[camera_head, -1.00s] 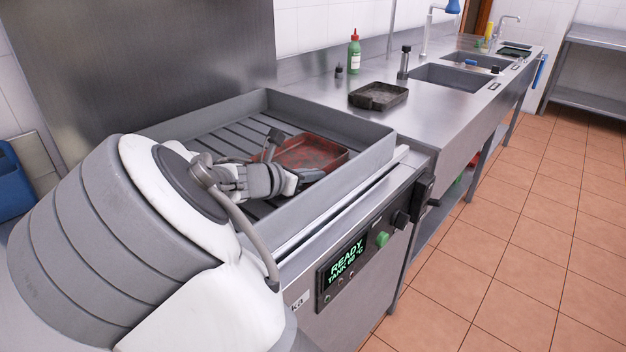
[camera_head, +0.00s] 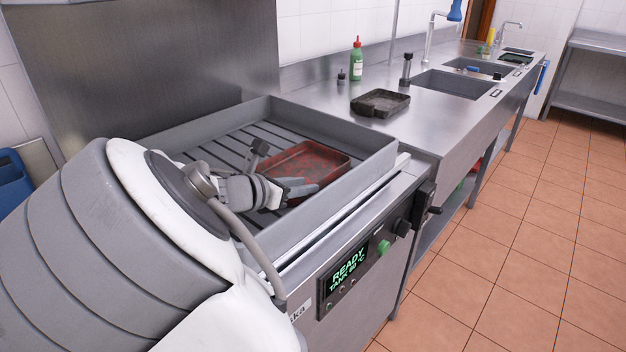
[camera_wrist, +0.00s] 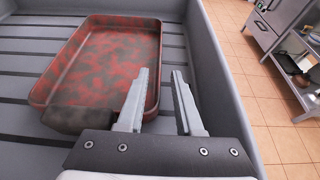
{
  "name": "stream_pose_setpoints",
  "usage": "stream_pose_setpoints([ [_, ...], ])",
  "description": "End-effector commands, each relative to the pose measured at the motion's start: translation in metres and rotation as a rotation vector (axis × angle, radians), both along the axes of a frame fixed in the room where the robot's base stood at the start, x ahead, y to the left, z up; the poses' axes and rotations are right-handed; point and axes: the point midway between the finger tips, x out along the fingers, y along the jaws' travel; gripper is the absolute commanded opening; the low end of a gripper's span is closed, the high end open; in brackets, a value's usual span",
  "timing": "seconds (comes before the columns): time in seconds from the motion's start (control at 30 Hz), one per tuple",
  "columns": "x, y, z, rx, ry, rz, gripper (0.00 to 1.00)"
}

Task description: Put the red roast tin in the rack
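The red roast tin (camera_head: 312,160), stained with dark patches, lies flat on the slats inside the grey slatted rack (camera_head: 375,151). In the wrist view the tin (camera_wrist: 115,55) is at upper left, with a dark handle or tab at its near side. My gripper (camera_head: 308,186) is over the rack at the tin's near side. In the wrist view my gripper (camera_wrist: 164,85) is open, with an empty gap between its fingers. The left finger overlaps the tin's right near corner; the right finger is over bare slats near the rack's wall. I cannot tell whether it touches the tin.
A dark tin (camera_head: 380,103) sits on the steel counter to the right, near a green bottle (camera_head: 357,60) and a dark shaker (camera_head: 406,69). Sinks (camera_head: 452,83) lie further back. The rack's raised walls surround my gripper. A control panel (camera_head: 345,272) is in front.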

Motion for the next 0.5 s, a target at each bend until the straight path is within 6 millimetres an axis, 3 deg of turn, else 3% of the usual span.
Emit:
stream_pose_setpoints([
  [0.23,-0.033,0.033,0.022,0.001,0.001,0.003,0.35],
  [0.5,-0.047,0.047,0.028,0.000,0.000,0.000,0.35],
])
